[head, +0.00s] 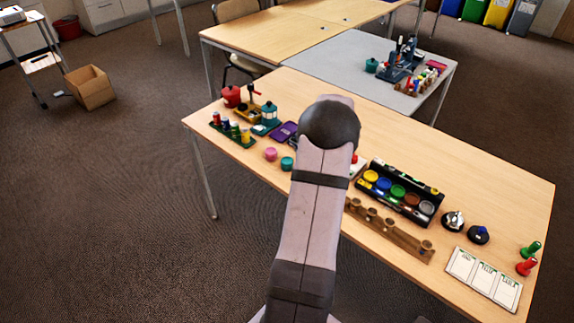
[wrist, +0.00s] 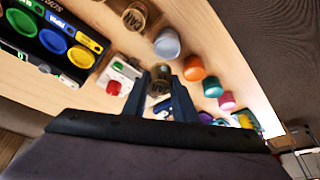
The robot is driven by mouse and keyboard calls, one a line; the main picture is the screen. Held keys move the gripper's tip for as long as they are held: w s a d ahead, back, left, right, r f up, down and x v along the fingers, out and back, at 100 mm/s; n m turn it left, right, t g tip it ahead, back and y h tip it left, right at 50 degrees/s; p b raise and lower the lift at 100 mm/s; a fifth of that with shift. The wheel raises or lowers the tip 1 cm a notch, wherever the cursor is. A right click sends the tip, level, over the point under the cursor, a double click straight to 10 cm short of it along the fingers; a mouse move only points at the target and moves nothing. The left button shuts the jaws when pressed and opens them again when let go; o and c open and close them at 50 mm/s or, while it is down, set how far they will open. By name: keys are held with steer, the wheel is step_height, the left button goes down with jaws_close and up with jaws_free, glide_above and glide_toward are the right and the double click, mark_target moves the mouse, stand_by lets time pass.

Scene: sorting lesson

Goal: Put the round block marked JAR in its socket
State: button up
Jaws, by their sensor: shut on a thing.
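My gripper (wrist: 162,80) is shut on a small brown round block (wrist: 160,72), seen between the two dark fingers in the wrist view. Its marking is too small to read, so I cannot tell whether it says JAR. A wooden rack (head: 388,231) with several round brown pieces along it lies at the table's front, right of my arm in the head view. In the wrist view, a round piece with dark lettering (wrist: 134,17) stands at the upper middle, apart from the fingers. My gripper is hidden behind my arm in the head view.
A black case (head: 400,193) of coloured discs lies behind the rack. A white labelled card (head: 484,278) lies at the table's right. In the wrist view, several coloured cups, including an orange one (wrist: 194,68), stand right of the fingers. A white item with a red part (wrist: 114,87) lies left.

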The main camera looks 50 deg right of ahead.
steer(key=s+d+r+m+p, duration=0.1)
steer(key=s+d, duration=0.3)
steer(key=s, duration=0.3)
steer(key=s+d+r+m+g+p, duration=0.1)
steer(key=s+d+p, duration=0.1)
steer(key=s, duration=0.5)
steer(key=s+d+m+p, duration=0.2)
steer(key=s+d, duration=0.3)
steer(key=s, duration=0.2)
steer(key=shift+s+d+r+h, duration=0.35)
steer(key=shift+r+h, duration=0.05)
steer(key=shift+f, duration=0.1)
steer(key=shift+f+b, duration=1.7)
steer(key=shift+f, duration=1.05)
steer(key=shift+f+b, duration=0.4)
steer(key=shift+b, duration=0.05)
steer(key=shift+r+p, duration=0.5)
steer(key=shift+r, duration=0.35)
steer(key=shift+f+b, duration=0.65)
steer(key=shift+f, duration=0.2)
